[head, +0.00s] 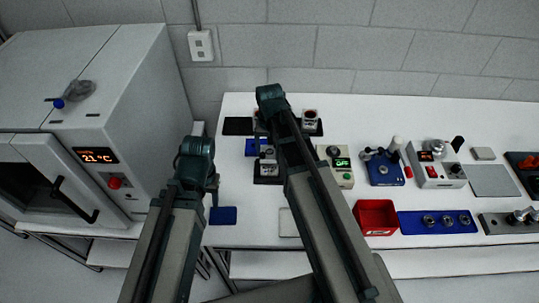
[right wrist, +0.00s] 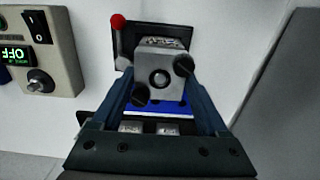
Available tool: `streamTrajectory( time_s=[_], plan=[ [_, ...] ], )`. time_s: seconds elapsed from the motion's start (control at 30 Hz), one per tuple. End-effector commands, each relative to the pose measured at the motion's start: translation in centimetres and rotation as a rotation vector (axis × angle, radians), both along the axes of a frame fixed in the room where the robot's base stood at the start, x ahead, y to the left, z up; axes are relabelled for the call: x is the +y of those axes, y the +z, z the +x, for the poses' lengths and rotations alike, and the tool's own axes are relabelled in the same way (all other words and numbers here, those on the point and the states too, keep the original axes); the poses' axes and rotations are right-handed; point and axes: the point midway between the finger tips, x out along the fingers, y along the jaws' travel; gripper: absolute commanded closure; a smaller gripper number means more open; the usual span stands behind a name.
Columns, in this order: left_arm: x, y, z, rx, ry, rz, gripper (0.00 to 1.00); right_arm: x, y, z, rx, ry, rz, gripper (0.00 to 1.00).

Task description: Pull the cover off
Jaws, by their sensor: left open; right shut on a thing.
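A grey block-shaped cover (right wrist: 160,60) with a dark round centre and two black knobs fills the middle of the right wrist view. It sits above a blue part (right wrist: 150,111) and a dark base. My right gripper (right wrist: 160,82) has one finger on each side of the cover and is shut on it. In the head view the unit (head: 267,172) is partly hidden behind my right arm. My left gripper (head: 213,190) is open, left of the unit near the table's left edge; its fingertips are hard to make out.
A control box reading OFF (head: 341,164) stands right of the unit and shows at left in the right wrist view (right wrist: 40,50). A red bin (head: 376,216), blue tray (head: 438,222) and several devices lie further right. A white oven (head: 120,110) stands left.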

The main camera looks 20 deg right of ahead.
Motion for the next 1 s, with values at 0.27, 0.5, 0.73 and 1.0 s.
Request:
streamTrajectory(
  time_s=[0.27, 0.5, 0.73, 1.0],
  plan=[
    [0.0, 1.0, 0.0, 0.0, 0.0, 0.0, 0.5, 0.0, 1.0, 0.0, 0.0, 0.0, 0.0, 0.76],
    [0.0, 1.6, 0.0, 0.0, 0.0, 0.0, 0.5, 0.0, 1.6, 0.0, 0.0, 0.0, 0.0, 0.76],
    [0.0, 1.6, 0.0, 0.0, 0.0, 0.0, 0.5, 0.0, 1.6, 0.0, 0.0, 0.0, 0.0, 0.76],
    [0.0, 3.2, 0.0, 0.0, 0.0, 0.0, 0.5, 0.0, 3.2, 0.0, 0.0, 0.0, 0.0, 0.76]
  ],
)
